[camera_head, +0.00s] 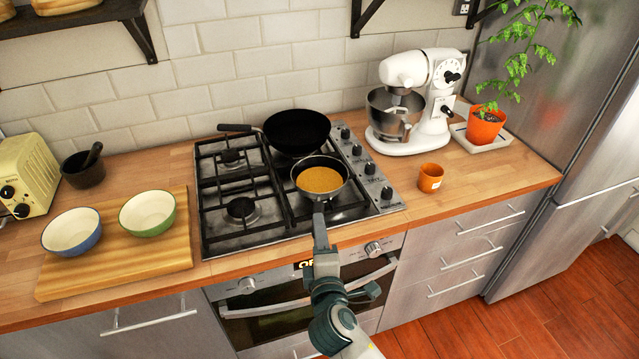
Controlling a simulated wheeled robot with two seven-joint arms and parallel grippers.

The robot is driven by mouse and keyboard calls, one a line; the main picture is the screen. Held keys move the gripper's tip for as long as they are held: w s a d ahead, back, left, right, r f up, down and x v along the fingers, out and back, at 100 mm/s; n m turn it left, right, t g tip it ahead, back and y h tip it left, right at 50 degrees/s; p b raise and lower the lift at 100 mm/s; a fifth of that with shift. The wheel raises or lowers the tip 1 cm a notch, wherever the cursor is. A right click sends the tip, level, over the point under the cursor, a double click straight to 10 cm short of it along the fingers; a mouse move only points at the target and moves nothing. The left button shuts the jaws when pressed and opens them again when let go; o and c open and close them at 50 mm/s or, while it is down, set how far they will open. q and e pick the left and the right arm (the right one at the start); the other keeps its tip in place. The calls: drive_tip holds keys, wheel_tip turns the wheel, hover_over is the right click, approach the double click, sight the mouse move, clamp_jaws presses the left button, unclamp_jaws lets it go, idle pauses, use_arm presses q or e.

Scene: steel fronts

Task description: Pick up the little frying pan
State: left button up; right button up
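The little frying pan (319,177) sits on the front right burner of the gas hob, with a flat orange-brown filling in it. Its handle points toward me, over the front edge of the counter. My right gripper (325,262) is at the near end of the handle, in line with it, in front of the oven. The fingers merge with the handle from this angle, so I cannot see whether they are closed on it. My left gripper is not in view.
A larger black pan (297,131) stands right behind the little pan. The hob (222,215) has free burners on the left. An orange cup (430,178) and a white mixer (418,100) stand to the right. Two bowls rest on a wooden board (115,272) at left.

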drive_tip(key=shift+c, duration=0.4)
clamp_jaws()
drive_tip(key=shift+r, duration=0.1)
drive_tip(key=shift+r, duration=0.65)
wheel_tip(320, 180, up, 2)
drive_tip(key=shift+r+b, duration=0.2)
drive_tip(key=shift+b, duration=0.25)
drive_tip(key=w+d+r+b, duration=0.1)
drive_tip(key=d+r+b, duration=0.1)
drive_tip(key=d+r, duration=0.5)
drive_tip(key=d, duration=0.4)
drive_tip(key=shift+w+d+r, duration=0.15)
drive_tip(key=shift+w+d, duration=0.15)
drive_tip(key=shift+w, duration=0.1)
